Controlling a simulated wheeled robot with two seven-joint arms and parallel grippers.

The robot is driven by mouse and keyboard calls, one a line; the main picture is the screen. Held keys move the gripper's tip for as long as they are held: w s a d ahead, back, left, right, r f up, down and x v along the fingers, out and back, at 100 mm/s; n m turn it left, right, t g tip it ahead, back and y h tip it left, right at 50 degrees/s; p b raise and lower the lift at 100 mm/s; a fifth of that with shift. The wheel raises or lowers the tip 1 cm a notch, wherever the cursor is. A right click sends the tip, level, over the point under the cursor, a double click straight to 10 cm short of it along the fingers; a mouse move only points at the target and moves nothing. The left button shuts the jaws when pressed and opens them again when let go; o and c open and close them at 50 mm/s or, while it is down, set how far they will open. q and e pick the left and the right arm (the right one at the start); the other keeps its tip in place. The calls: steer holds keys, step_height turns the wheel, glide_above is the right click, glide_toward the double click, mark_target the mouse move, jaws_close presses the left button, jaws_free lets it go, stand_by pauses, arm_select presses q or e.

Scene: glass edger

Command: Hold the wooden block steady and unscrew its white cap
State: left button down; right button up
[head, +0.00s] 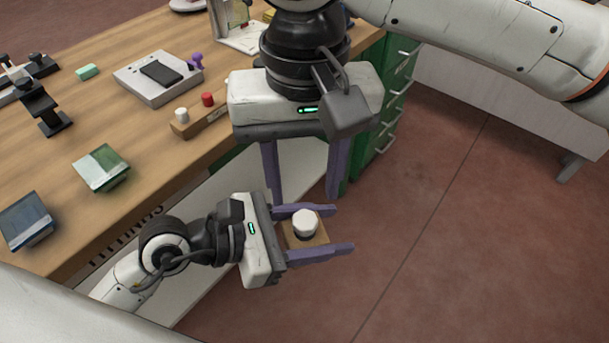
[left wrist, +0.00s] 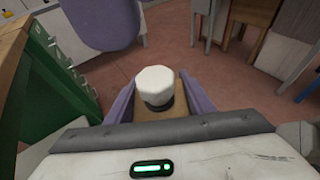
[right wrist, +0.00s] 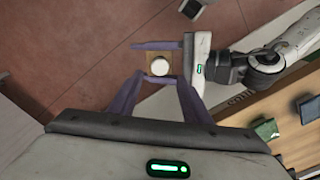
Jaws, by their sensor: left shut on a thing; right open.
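The wooden block (head: 318,237) with its white cap (head: 304,222) on top is held in the air beyond the table's edge. My left gripper (head: 340,229) is shut on the block, with a purple finger on each side. The left wrist view also shows the block (left wrist: 181,101) and the white cap (left wrist: 155,86), with a dark ring under the cap. My right gripper (head: 304,196) is open and empty, fingers pointing down, above and behind the block in the head view. In the right wrist view, the white cap (right wrist: 160,67) lies beyond its fingertips.
The wooden table (head: 65,155) holds a small rack (head: 208,122) with a red and a white knob, a grey device (head: 150,85), a green pad (head: 101,167) and a blue pad (head: 26,220). Green drawers (head: 398,85) stand at the table's end. The floor to the right is clear.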

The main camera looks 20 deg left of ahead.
mark_target(304, 219)
steer(key=shift+f, duration=4)
steer(key=shift+c, duration=0.5)
steer(key=c, duration=1)
steer(key=shift+o, duration=0.2)
steer(key=n, duration=0.4)
steer(key=shift+n, duration=0.3)
steer(key=n, duration=0.5)
steer(key=shift+s, duration=0.1)
steer(key=o, duration=1.1)
